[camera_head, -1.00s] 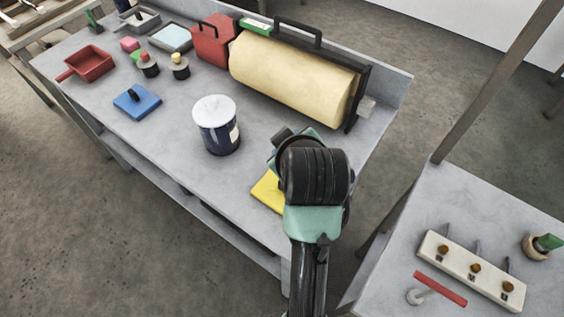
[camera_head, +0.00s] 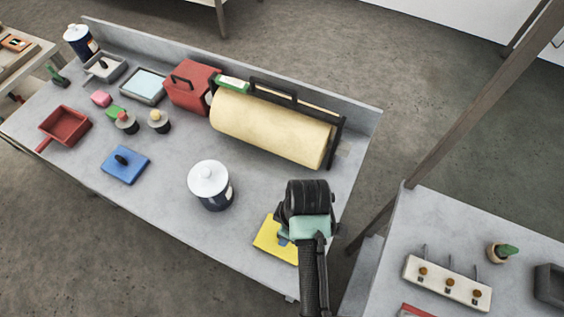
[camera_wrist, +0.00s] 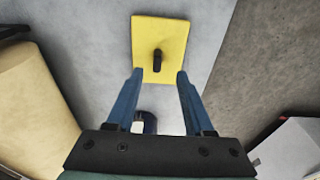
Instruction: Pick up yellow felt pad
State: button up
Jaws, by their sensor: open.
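The yellow felt pad (camera_head: 268,242) lies flat near the front right corner of the grey workbench, partly hidden by my arm in the head view. In the wrist view the yellow felt pad (camera_wrist: 174,32) shows whole, with a dark upright handle (camera_wrist: 157,60) on it. My gripper (camera_wrist: 155,75) is open and empty. Its two blue fingers point toward the pad, with the handle showing between and just beyond the fingertips. In the head view my gripper (camera_head: 284,236) is mostly hidden behind my wrist, over the pad.
A white-lidded dark can (camera_head: 211,187) stands left of the pad. A large cream roll in a black frame (camera_head: 270,125) stands behind. A blue pad with a handle (camera_head: 124,165) lies further left. The bench's front edge (camera_head: 220,262) is close to the yellow pad.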

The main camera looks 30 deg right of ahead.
jog(key=shift+w+a+f+p, duration=0.15)
jog(key=shift+w+f, duration=0.1)
jog(key=shift+f, duration=1)
jog(key=shift+w+a+f+p, duration=0.1)
jog(key=shift+w+f, duration=0.15)
jog(key=shift+f, duration=1)
jog(key=shift+w+a+f+p, duration=0.15)
jog(key=shift+w+f, duration=0.1)
jog(key=shift+f, duration=1)
grip_shut()
